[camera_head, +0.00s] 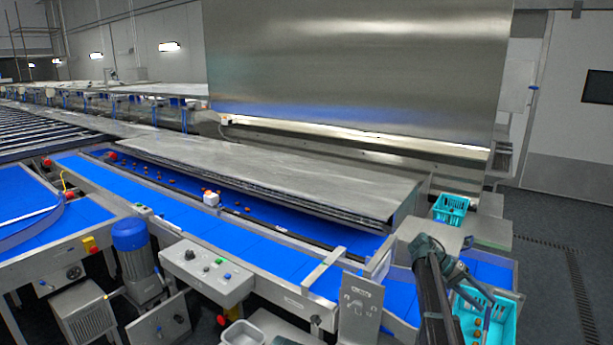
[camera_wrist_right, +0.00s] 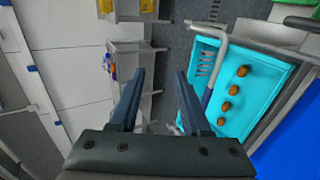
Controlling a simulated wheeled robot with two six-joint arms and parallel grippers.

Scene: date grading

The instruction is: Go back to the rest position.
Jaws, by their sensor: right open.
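My right arm comes up from the bottom edge of the head view, and its gripper (camera_head: 476,284) is beside and over the near turquoise crate (camera_head: 509,301). In the right wrist view the two dark fingers of the right gripper (camera_wrist_right: 160,75) are apart with nothing between them. The turquoise crate (camera_wrist_right: 205,75) is to the right of the fingers there. Several brown dates (camera_wrist_right: 235,89) lie in a row in it. My left gripper is in neither view.
Blue conveyor belts (camera_head: 215,248) with scattered dates run across the left and middle. A second turquoise crate (camera_head: 451,206) stands farther back on a metal surface. A control box (camera_head: 208,270) and upright metal plate (camera_head: 360,305) stand left of the arm. The floor at right is clear.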

